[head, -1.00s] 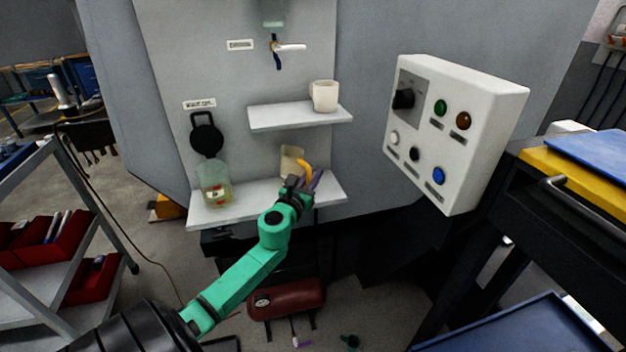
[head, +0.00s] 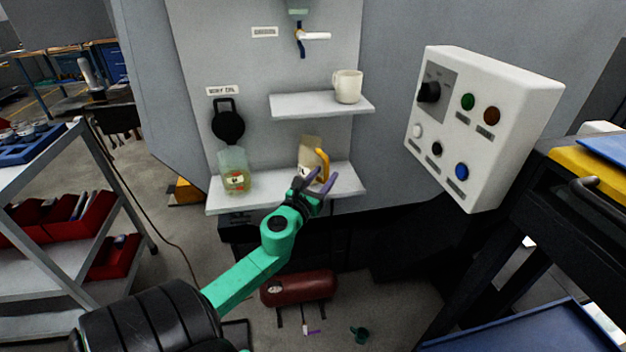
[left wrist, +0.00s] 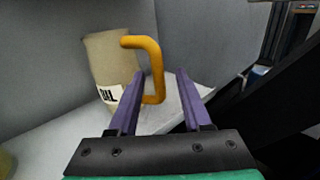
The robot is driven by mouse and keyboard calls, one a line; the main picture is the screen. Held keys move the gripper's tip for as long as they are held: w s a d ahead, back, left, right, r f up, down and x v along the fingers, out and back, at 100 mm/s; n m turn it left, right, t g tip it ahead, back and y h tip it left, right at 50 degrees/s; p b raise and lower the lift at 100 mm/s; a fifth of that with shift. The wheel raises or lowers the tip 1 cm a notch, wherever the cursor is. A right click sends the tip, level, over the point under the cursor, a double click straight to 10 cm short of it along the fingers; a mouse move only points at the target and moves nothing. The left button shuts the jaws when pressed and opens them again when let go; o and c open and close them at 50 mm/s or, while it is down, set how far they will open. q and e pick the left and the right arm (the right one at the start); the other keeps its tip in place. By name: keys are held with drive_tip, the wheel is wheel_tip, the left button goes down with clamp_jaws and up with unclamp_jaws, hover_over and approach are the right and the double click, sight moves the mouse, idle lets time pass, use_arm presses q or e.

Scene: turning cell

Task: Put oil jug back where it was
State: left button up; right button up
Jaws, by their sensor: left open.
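The oil jug (head: 309,152) is beige with a yellow handle (head: 323,166). It stands upright on the lower shelf (head: 270,190), right of its middle. In the left wrist view the jug (left wrist: 106,62) shows part of a white label, and its handle points toward my gripper. My left gripper (head: 318,182) is open, with two purple fingers in front of the jug. In the left wrist view the handle appears between the fingers (left wrist: 159,76), and neither finger is closed on it. I cannot tell how deep the handle sits between them. My right gripper is not in view.
A clear bottle (head: 236,172) of yellowish liquid stands left on the same shelf. A white mug (head: 347,87) stands on the upper shelf (head: 310,104). A control box (head: 480,125) juts out at right. A red tank (head: 298,288) lies below. A cart (head: 60,265) stands left.

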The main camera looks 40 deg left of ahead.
use_arm(q)
drive_tip(key=b+v, duration=0.1)
drive_tip(key=v, duration=0.5)
drive_tip(key=s+d+f+n+g+h, duration=0.1)
drive_tip(key=s+d+f+n+g, duration=0.15)
drive_tip(key=f+n, duration=0.65)
drive_tip(key=s+d+f+n+g+h, duration=0.1)
drive_tip(key=d+f+n+g, duration=0.3)
drive_tip(key=f, duration=1)
drive_tip(key=s+d+f+n+g+h, duration=0.1)
drive_tip(key=f+n+h, duration=0.1)
drive_tip(key=f+n, duration=0.75)
drive_tip(key=s+d+f+n+g, duration=0.2)
drive_tip(key=s+f+g, duration=0.1)
drive_tip(key=s+f, duration=0.5)
drive_tip(key=s+d+f+n+g, duration=0.1)
drive_tip(key=s+f+n+g, duration=0.1)
drive_tip(key=s+f, duration=0.6)
drive_tip(key=s+d+f+n+g+h, duration=0.1)
drive_tip(key=s+d+f+n+g, duration=0.1)
drive_tip(key=s+f, duration=0.6)
drive_tip(key=s+n+g, duration=0.1)
drive_tip(key=s+n, duration=0.1)
drive_tip(key=s, duration=0.3)
drive_tip(key=shift+s+d+g, duration=0.2)
drive_tip(key=shift+d+g, duration=0.15)
